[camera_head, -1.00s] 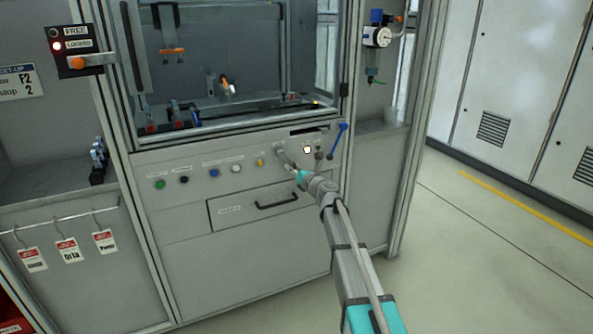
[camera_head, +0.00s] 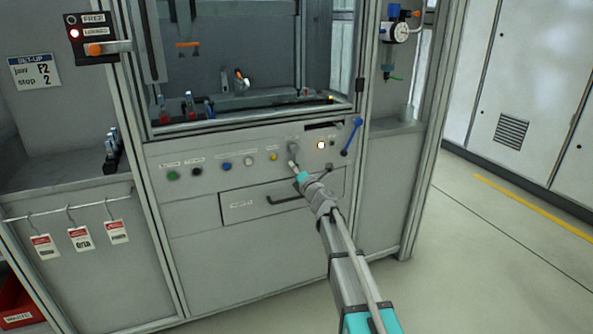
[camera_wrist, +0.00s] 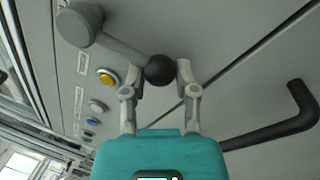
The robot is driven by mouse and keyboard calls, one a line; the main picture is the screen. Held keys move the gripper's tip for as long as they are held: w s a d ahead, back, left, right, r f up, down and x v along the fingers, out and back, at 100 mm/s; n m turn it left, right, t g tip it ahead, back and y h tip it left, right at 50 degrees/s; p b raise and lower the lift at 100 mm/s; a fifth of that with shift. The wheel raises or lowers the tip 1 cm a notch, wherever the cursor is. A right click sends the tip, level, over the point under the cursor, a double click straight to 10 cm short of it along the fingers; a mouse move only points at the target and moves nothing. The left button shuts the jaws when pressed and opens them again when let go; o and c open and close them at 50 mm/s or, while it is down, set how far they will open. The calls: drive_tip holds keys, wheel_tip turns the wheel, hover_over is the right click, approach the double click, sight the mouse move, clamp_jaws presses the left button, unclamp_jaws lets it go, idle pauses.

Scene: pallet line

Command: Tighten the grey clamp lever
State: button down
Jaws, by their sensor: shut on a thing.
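The grey clamp lever (camera_wrist: 122,46) has a round hub, a straight arm and a black ball knob (camera_wrist: 160,69). In the wrist view its hub is at upper left and the knob lies between my fingers. My gripper (camera_wrist: 160,82) is shut on the knob, one finger on each side. In the head view the lever's hub (camera_head: 292,148) sits on the machine's front panel, right of the yellow button, and my gripper (camera_head: 294,166) is just below it. The lever arm points roughly downward there. The knob is too small to make out in that view.
A blue lever (camera_head: 351,136) stands out to the right of a lit button (camera_head: 321,145). A drawer with a black handle (camera_head: 284,199) lies below my gripper; the handle also shows in the wrist view (camera_wrist: 285,125). Several coloured buttons line the panel to the left.

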drive_tip(key=shift+w, duration=0.1)
drive_tip(key=shift+c, duration=1.8)
unclamp_jaws()
drive_tip(key=shift+r, duration=0.1)
drive_tip(key=shift+d, duration=0.1)
